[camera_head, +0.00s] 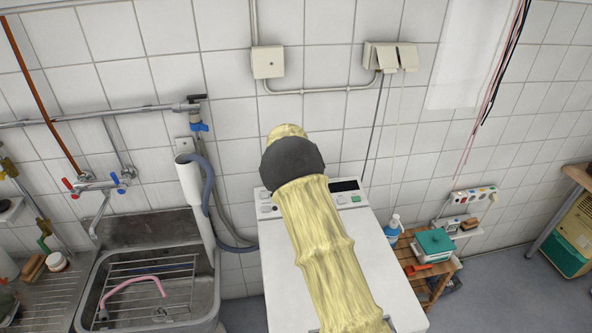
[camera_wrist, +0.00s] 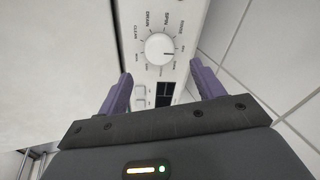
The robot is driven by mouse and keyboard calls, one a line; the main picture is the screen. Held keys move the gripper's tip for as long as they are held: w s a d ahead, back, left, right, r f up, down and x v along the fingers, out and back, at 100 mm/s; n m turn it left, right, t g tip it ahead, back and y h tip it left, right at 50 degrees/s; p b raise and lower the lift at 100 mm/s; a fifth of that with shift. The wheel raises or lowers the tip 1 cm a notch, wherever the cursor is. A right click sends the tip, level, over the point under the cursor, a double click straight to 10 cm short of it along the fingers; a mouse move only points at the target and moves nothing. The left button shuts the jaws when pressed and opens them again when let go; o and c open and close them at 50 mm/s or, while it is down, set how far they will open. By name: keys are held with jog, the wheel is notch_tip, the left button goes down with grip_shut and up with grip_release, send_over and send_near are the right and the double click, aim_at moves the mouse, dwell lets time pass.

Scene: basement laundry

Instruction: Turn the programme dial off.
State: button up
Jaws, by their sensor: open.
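The programme dial (camera_wrist: 160,48) is a round white knob on a light control panel, ringed by printed words, among them what reads as DRAIN and SPIN. A short dark mark shows at its right side. My gripper (camera_wrist: 161,70) is open, its two purple fingers apart on either side of the view below the dial, with nothing between them. From this view I cannot tell how far they are from the panel. In the head view the white washing machine (camera_head: 276,285) stands against the wall; my arm covers the middle of its panel and hides the dial and my fingers.
A dark display (camera_head: 345,185) and a green button (camera_head: 355,198) are right of my arm. A steel sink (camera_head: 150,313) is on the left. A small wooden stand (camera_head: 436,284) with a green box (camera_head: 434,242) is on the right. The tiled wall (camera_wrist: 285,60) is close to my gripper.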

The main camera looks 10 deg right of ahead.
jog(key=d+b+v, duration=0.1)
jog(key=v, duration=0.9)
jog(key=shift+a, duration=0.5)
jog(key=shift+r, duration=0.1)
jog(key=s+d+f+n, duration=0.1)
jog(key=s+n, duration=0.6)
jog(key=s, duration=1)
jog(key=s+f+n+g+y, duration=0.1)
jog(key=s+n, duration=0.6)
jog(key=s, duration=1)
jog(key=shift+s+d+f+n, duration=0.3)
jog(key=shift+d+f, duration=0.1)
jog(key=shift+f, duration=0.3)
